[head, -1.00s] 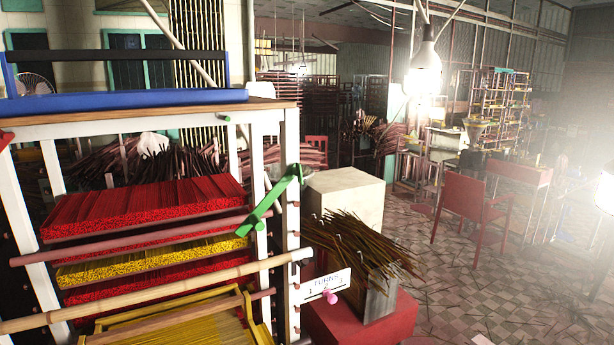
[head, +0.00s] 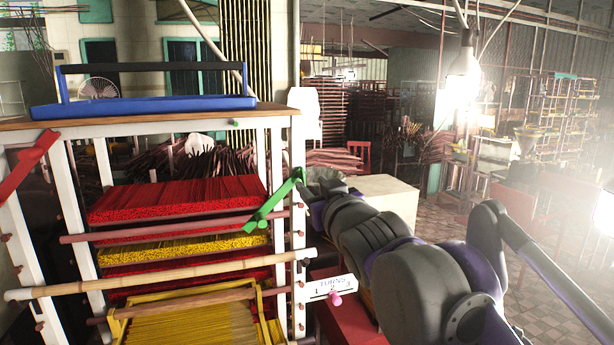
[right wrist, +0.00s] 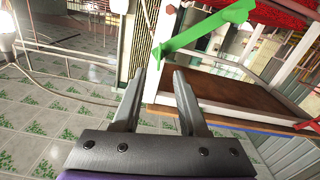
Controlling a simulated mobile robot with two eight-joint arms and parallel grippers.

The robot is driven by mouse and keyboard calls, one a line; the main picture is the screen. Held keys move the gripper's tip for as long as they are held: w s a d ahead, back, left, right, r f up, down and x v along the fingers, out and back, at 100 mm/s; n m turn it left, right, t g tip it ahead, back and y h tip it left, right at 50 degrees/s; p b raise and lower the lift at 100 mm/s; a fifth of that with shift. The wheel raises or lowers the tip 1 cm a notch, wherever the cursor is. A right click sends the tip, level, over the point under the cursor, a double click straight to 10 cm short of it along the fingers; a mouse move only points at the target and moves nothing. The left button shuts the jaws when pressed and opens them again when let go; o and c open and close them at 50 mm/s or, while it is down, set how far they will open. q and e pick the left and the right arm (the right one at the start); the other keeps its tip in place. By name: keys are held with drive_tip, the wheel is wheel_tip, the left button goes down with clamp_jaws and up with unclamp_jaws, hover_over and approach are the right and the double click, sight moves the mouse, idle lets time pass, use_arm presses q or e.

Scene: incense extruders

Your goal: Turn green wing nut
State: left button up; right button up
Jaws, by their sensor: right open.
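The green wing nut (head: 275,200) is a long green bar with raised ends, slanted up to the right beside the white front-right post of the rack. It also shows large at the top of the right wrist view (right wrist: 207,32). My right gripper (right wrist: 160,72) is open, with nothing between its two fingers, and the nut lies just beyond and beside the fingertips without visible contact. In the head view my right arm reaches in from the right towards the post, and its fingers are hard to make out. My left gripper is not in view.
The white-framed rack (head: 298,230) holds red and yellow incense bundles. A blue tray (head: 150,106) sits on its wooden top. A bamboo pole (head: 160,275) crosses its front. A red lever (head: 28,165) is at left. A number sign (head: 325,288) with a pink knob hangs low right.

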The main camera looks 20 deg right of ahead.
sight(304, 176)
drive_tip(key=w, duration=0.5)
drive_tip(key=shift+w+p, duration=0.35)
drive_tip(key=shift+w, duration=0.05)
clamp_jaws()
